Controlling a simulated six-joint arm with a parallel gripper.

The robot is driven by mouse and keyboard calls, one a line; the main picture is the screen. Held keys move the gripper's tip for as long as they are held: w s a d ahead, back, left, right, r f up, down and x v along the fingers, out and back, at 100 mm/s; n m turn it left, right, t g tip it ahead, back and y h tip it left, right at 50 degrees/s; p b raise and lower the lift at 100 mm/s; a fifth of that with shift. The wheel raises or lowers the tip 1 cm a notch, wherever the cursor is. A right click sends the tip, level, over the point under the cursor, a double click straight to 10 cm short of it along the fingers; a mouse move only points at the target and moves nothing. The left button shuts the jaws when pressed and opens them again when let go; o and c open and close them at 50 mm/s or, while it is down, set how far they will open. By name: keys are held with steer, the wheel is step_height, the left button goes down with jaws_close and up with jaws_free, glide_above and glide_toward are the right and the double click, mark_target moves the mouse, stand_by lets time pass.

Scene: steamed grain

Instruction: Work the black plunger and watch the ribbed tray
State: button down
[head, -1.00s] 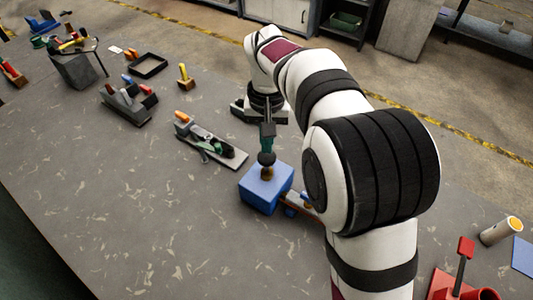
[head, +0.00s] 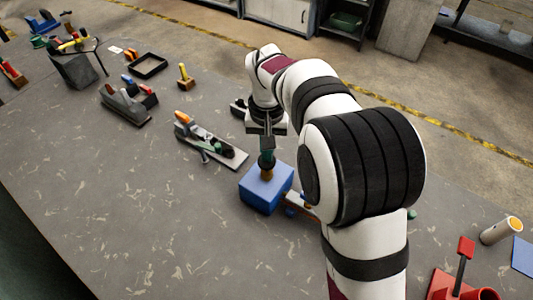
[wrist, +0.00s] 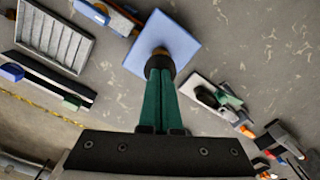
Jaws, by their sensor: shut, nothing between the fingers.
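The black plunger is a dark round knob (head: 267,163) on a brass stem (head: 267,175) on top of the blue box (head: 262,198). In the wrist view the knob (wrist: 159,62) shows over the blue box (wrist: 180,38). My gripper (head: 267,157) is shut and empty, with its green fingertips (wrist: 160,72) over the knob, seemingly touching it. The ribbed tray (wrist: 55,38) is grey with slats and lies at the upper left of the wrist view; nothing shows on it. My arm seems to hide it in the head view.
A wooden piece with blue parts (wrist: 118,18) adjoins the box on the tray side. A dark rail with blue and green ends (wrist: 45,82) lies beyond the tray. A board with tools (head: 210,147) lies left of the box. The front table area is clear.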

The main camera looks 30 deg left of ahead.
steer(key=shift+f, duration=0.85)
steer(key=shift+r, duration=3.85)
steer(key=shift+f, duration=1.45)
steer(key=shift+f, duration=2.35)
steer(key=shift+r, duration=3.8)
